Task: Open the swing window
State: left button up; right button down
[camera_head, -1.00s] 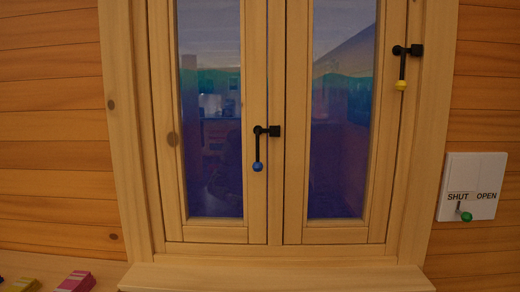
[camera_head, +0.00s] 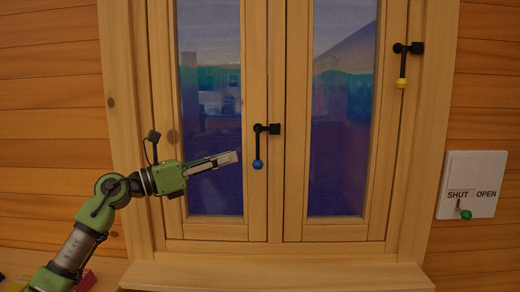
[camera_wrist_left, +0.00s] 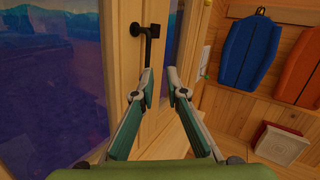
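The swing window (camera_head: 275,215) has two wooden-framed glass panes, and both look closed in the frame. A black handle with a blue knob (camera_head: 258,164) hangs down at the middle, where the panes meet. A second black handle with a yellow knob (camera_head: 401,83) hangs down at the upper right. My left gripper (camera_head: 236,157) is just left of the blue-knobbed handle in the head view, not touching it. In the left wrist view my left gripper (camera_wrist_left: 162,85) is open and empty, with a black handle (camera_wrist_left: 148,45) above and beyond its fingertips. My right gripper is not in view.
A white panel (camera_head: 468,180) marked SHUT and OPEN, with a green-knobbed lever, is on the wall at right. A wooden sill (camera_head: 275,275) juts out below the window. The left wrist view shows a blue board (camera_wrist_left: 245,52), an orange board (camera_wrist_left: 300,68) and a red-and-white box (camera_wrist_left: 280,143).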

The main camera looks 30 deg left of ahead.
aim_at(258, 159)
pick_arm(q)
jog(key=shift+m+g+y, duration=0.5)
jog(key=shift+m+y, duration=0.1)
jog(key=shift+m, duration=0.2)
jog(key=w+p, duration=0.2)
jog(key=w, duration=0.1)
jog(key=w+d+r+p, duration=0.1)
jog(key=w+p, duration=0.2)
jog(key=w+d+p, duration=0.1)
jog(key=w+p, duration=0.1)
jog(key=w, duration=0.2)
jog(key=shift+d+r, duration=0.1)
jog(key=shift+r, duration=0.25)
jog(key=shift+w+d+f+p, duration=0.15)
jog(key=shift+w+d+p, duration=0.1)
jog(key=shift+w+p, duration=0.15)
grip_shut()
